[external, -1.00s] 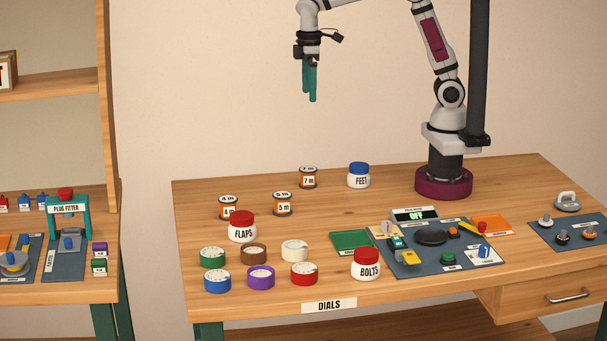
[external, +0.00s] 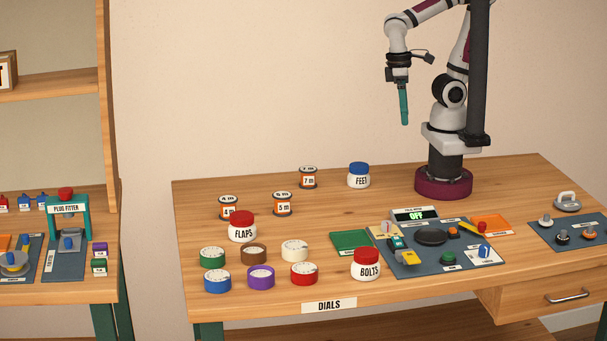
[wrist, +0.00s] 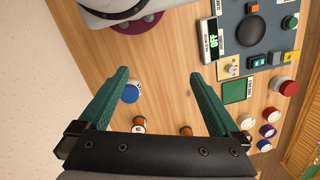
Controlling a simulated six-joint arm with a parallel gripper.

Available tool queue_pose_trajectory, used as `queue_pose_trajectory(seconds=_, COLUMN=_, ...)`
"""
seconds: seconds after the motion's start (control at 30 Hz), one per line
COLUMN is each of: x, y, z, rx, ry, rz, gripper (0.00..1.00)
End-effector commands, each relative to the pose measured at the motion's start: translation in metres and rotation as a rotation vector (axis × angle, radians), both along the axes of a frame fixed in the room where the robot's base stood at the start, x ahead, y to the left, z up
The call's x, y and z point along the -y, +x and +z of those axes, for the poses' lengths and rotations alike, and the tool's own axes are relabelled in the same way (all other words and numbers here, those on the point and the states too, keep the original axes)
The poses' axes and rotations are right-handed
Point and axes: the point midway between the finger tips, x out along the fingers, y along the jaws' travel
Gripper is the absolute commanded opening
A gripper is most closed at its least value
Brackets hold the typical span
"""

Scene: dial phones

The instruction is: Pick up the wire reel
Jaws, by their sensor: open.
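Three wire reels with orange and white bodies stand on the table: the 7 m reel (external: 308,177) at the back, the 5 m reel (external: 282,203) in front of it, and the 4 m reel (external: 228,206) at the left, partly behind the FLAPS jar. In the wrist view two reels show, one (wrist: 139,125) near the left finger and one (wrist: 186,130) at the lower middle, partly cut by the gripper body. My gripper (external: 404,122) hangs empty, high above the table, to the right of the reels. Its green fingers (wrist: 160,78) are spread open in the wrist view.
The FEET jar (external: 358,175) stands right of the 7 m reel. The FLAPS jar (external: 242,227) and BOLTS jar (external: 366,264) stand further forward. Several coloured dials, such as the purple one (external: 261,277), sit at the front. A blue-grey panel (external: 407,266) lies at the right.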

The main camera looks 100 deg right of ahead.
Motion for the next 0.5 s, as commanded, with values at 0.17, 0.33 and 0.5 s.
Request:
queue_pose_trajectory(seconds=0.17, x=0.026, y=0.073, z=-0.023, rx=-0.300, ry=-0.275, rz=0.648, gripper=0.99)
queue_pose_trajectory(seconds=0.33, x=0.015, y=0.161, z=-0.082, rx=-0.629, ry=-0.543, rz=1.288, gripper=0.99)
queue_pose_trajectory(seconds=0.5, x=-0.013, y=0.211, z=-0.141, rx=-0.875, ry=-0.732, rz=1.688, gripper=0.99)
